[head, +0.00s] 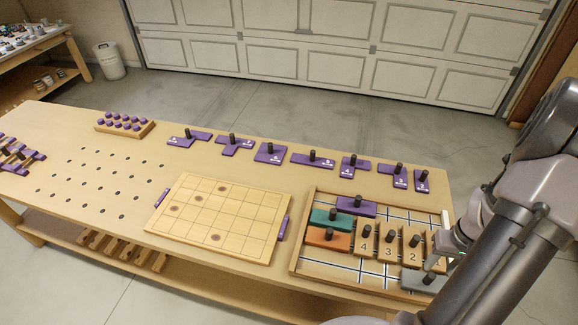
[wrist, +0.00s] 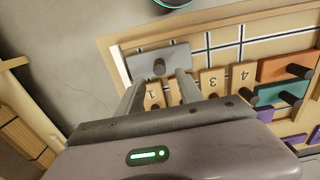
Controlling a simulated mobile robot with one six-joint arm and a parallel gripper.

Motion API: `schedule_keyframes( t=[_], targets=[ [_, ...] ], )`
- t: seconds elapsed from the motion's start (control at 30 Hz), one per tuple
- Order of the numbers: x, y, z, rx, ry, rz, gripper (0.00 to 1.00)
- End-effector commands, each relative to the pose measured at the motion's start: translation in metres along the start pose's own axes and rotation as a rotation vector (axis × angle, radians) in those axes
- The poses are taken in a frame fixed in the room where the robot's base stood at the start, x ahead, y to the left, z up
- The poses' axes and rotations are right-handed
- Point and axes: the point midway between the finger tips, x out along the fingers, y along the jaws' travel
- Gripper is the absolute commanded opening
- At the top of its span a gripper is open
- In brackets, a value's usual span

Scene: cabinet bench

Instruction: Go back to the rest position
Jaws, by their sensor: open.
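My gripper (head: 440,258) is over the right end of the wooden tray (head: 292,262). In the wrist view its two fingers (wrist: 159,80) are apart, with nothing held between them. A grey block (head: 415,281) with a dark peg lies at the tray's front right corner. It also shows in the wrist view (wrist: 145,67), just beyond the fingertips, its peg lined up with the gap between them. I cannot tell the height of the fingertips above it.
The tray also holds numbered wooden blocks (head: 388,252) and orange (head: 322,240), teal (head: 328,217) and purple (head: 365,209) blocks. A gridded board (head: 215,215) lies left of it. Purple pegged pieces (head: 315,160) line the bench's back edge. A garage door (head: 350,40) stands behind.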

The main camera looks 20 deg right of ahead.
Motion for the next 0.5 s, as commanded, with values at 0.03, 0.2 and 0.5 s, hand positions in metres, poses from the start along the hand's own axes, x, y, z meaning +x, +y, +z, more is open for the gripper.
schedule_keyframes(
  t=[0.03,0.2,0.5],
  targets=[
    [-0.005,-0.005,-0.004,-0.005,0.008,0.003,0.44],
    [-0.075,-0.102,-0.033,-0.049,0.129,0.012,0.44],
    [-0.187,-0.326,0.101,-0.166,0.364,-0.248,0.44]
  ],
)
